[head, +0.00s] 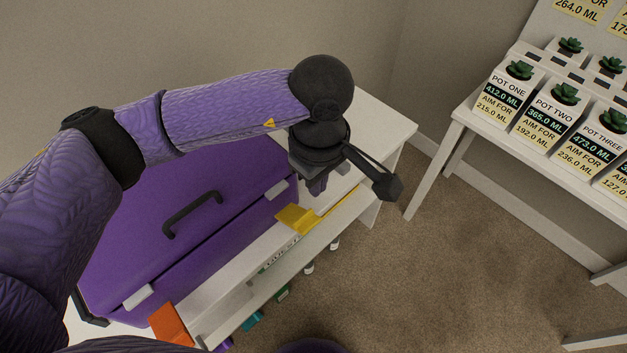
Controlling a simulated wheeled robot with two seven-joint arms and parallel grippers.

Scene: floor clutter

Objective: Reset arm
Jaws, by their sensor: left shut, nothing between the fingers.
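My left arm comes in from the left and reaches across above a purple case. My left gripper (318,185) points down near the right end of the case, over the white table. It is shut and empty. My right gripper is not in view.
The closed purple case (150,240) with a black handle (192,212) sits on a white table (375,125). Yellow (297,218) and orange (170,325) pieces lie at its front edge. Potted succulents with labels (548,108) stand on a white table at right. Carpet (430,280) between is clear.

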